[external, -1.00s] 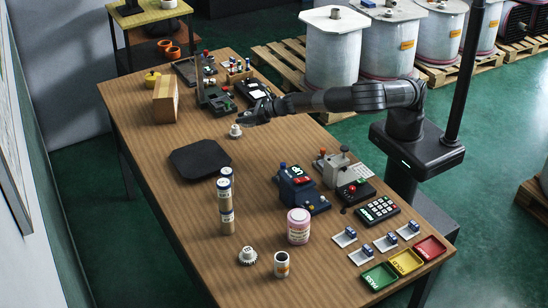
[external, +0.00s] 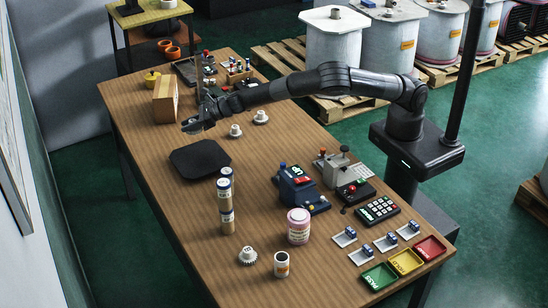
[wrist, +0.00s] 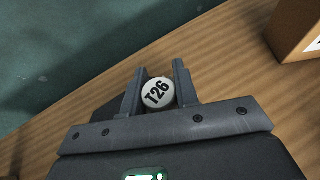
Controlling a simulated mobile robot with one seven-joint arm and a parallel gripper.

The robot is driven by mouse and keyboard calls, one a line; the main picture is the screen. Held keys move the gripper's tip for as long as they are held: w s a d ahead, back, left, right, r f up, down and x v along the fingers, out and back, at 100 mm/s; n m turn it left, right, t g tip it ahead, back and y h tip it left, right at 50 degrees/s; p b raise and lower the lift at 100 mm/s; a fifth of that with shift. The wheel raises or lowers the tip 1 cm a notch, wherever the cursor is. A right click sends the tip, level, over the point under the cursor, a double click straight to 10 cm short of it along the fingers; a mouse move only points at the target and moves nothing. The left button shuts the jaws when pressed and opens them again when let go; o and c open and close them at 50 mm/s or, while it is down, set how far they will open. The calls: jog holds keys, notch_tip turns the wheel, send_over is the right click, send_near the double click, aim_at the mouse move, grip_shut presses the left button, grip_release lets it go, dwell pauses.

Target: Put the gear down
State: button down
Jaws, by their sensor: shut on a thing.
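My gripper (external: 190,126) is above the left part of the table, just beyond the black mat (external: 199,158). In the wrist view, my gripper (wrist: 158,92) is shut on the gear (wrist: 157,93), whose round white top reads T26 and faces the camera. Its teeth are hidden in this view, and I cannot make the gear out clearly in the external view. Two other small white gear-like pieces stand right of my gripper, one nearer (external: 235,131) and one farther (external: 260,117). A third gear (external: 247,256) lies near the table's front.
Bare wood lies around the mat.

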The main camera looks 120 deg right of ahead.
send_over(183, 158)
notch_tip(183, 158, down, 4)
jog(key=shift+s, duration=0.1)
jog(key=shift+f, duration=2)
jog(key=shift+f, duration=0.1)
jog(key=c, duration=1.1)
grip_release()
